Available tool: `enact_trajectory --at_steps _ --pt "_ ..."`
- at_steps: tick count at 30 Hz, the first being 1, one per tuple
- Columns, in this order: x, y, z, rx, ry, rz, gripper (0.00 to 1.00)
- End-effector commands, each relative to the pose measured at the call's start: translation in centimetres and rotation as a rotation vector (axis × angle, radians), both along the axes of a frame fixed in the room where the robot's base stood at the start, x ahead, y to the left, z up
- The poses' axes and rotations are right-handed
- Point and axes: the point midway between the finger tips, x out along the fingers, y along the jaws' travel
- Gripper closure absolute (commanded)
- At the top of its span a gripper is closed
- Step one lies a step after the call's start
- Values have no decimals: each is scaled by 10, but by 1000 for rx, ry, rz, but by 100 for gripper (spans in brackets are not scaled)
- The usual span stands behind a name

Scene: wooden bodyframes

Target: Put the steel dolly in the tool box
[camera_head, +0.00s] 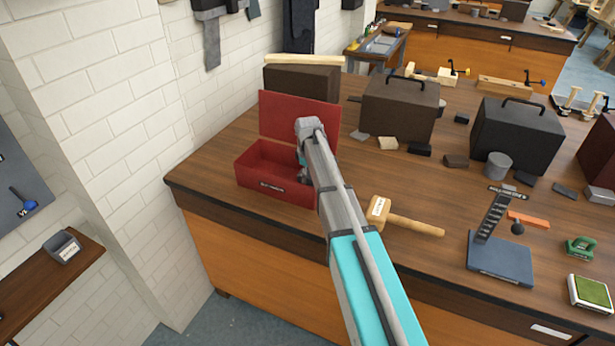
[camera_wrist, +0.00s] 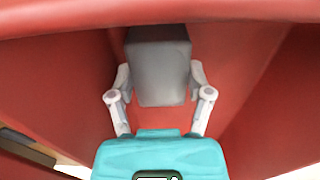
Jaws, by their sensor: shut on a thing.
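The red tool box (camera_head: 262,192) stands open at the left end of the workbench, its lid raised at the back. My arm reaches over its right part and hides that side in the head view. In the wrist view my gripper (camera_wrist: 160,88) is shut on the grey steel dolly (camera_wrist: 160,70), a block with a finger on each side. Red walls of the tool box (camera_wrist: 60,70) surround the dolly and gripper, so the dolly is inside or just within the box opening. I cannot tell whether it touches the floor of the box.
A wooden mallet (camera_head: 405,218) lies right of the tool box. A brown case (camera_head: 400,108) and a black case (camera_head: 515,135) stand farther right, with small blocks between. A dark box (camera_head: 300,80) is behind the lid. A white brick wall (camera_head: 110,110) borders the left.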

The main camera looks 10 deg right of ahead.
Motion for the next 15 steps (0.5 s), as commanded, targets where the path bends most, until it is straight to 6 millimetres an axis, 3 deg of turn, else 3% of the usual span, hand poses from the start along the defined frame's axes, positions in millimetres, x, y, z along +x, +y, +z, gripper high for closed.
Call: enact_trajectory --at_steps 9,10,12,15 --pt "0 0 -3 0 0 1 96" --pt "0 0 -2 0 0 1 29" --pt "0 1 -2 0 0 1 20" --pt "0 1 -2 0 0 1 20"
